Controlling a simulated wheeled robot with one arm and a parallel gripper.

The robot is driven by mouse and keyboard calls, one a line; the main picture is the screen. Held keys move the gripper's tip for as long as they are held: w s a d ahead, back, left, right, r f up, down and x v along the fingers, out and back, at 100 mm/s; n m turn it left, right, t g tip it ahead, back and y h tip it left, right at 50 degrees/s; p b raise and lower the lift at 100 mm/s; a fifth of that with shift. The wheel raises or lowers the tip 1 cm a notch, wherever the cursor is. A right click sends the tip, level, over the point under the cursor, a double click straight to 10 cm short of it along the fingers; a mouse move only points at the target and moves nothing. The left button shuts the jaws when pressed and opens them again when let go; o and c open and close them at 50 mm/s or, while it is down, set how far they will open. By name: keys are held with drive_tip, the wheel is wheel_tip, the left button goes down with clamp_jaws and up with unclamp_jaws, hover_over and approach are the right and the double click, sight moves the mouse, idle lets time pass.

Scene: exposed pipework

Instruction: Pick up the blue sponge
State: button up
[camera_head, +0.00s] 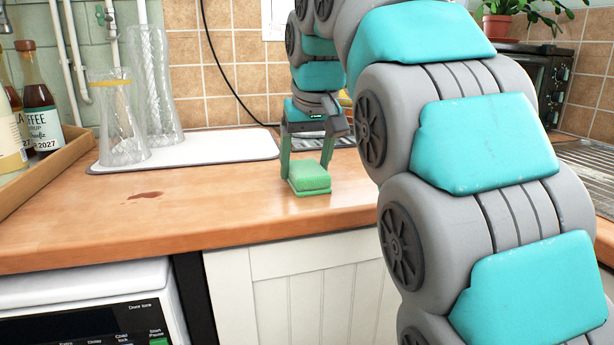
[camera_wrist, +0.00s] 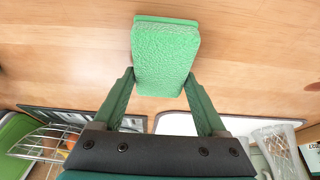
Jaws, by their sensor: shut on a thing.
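A green sponge (camera_head: 309,180) is at the wooden counter's front part, in the middle of the head view; I see no blue sponge. My gripper (camera_head: 306,172) points down with one finger on each side of the green sponge and is shut on it. In the wrist view the sponge (camera_wrist: 165,52) sits between the fingertips of my gripper (camera_wrist: 162,76) and sticks out beyond them. I cannot tell whether its underside touches the counter.
The wooden counter (camera_head: 230,205) has a dark reddish stain (camera_head: 145,195) left of the sponge. A white mat (camera_head: 215,148) holds a glass carafe (camera_head: 122,125) and a tall glass vase (camera_head: 158,90). A wooden tray (camera_head: 55,178) with bottles stands at the left. Counter around the sponge is clear.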

drive_tip(key=c, duration=0.7)
drive_tip(key=shift+r, duration=0.1)
